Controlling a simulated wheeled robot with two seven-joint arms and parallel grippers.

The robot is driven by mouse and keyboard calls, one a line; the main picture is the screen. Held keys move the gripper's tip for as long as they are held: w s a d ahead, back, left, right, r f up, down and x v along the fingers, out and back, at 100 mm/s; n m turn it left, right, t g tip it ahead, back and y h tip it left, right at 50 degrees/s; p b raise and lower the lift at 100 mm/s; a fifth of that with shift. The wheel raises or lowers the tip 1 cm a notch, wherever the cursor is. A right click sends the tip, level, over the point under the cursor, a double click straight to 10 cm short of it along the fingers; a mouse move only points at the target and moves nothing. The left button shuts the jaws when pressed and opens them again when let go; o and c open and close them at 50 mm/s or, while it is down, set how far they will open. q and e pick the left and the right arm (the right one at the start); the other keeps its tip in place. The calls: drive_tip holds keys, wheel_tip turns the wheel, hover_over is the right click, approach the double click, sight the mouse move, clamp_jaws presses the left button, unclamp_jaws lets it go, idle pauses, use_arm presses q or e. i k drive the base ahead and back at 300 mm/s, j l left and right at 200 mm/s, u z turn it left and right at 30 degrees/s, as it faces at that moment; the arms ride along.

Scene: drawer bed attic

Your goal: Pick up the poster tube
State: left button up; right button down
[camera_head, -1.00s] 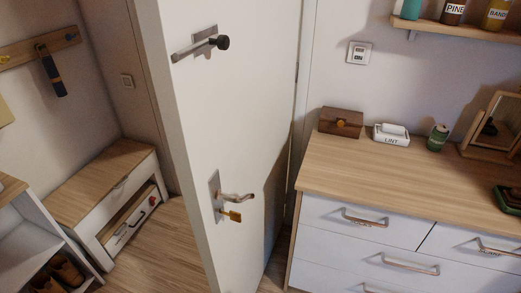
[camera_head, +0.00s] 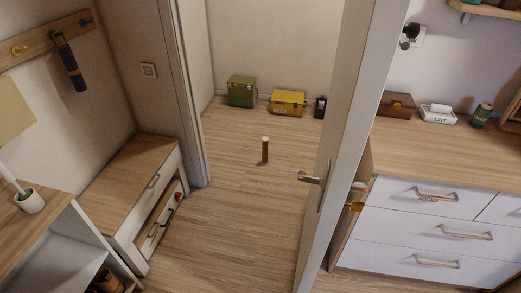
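A slim brown cylinder with a pale top (camera_head: 265,150), which looks like the poster tube, stands upright on the wooden floor beyond the doorway. Nothing touches it. The white door (camera_head: 345,130) stands open to the right of the doorway, with a lever handle (camera_head: 309,178) on it. Neither of my grippers is in view.
A green box (camera_head: 241,91), a yellow box (camera_head: 287,102) and a small dark object (camera_head: 320,107) stand by the back wall. A wooden-topped bench (camera_head: 130,185) is left of the doorway, a white dresser (camera_head: 420,225) right. The floor between is clear.

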sight(265, 139)
drive_tip(key=i+j+z, duration=0.1)
drive_tip(key=i+j, duration=0.25)
drive_tip(key=i+j+z, duration=0.15)
drive_tip(key=i+j, duration=0.15)
drive_tip(key=j, duration=0.2)
drive_tip(key=i+j+z, duration=0.1)
drive_tip(key=i+j, duration=0.15)
drive_tip(key=j, duration=0.25)
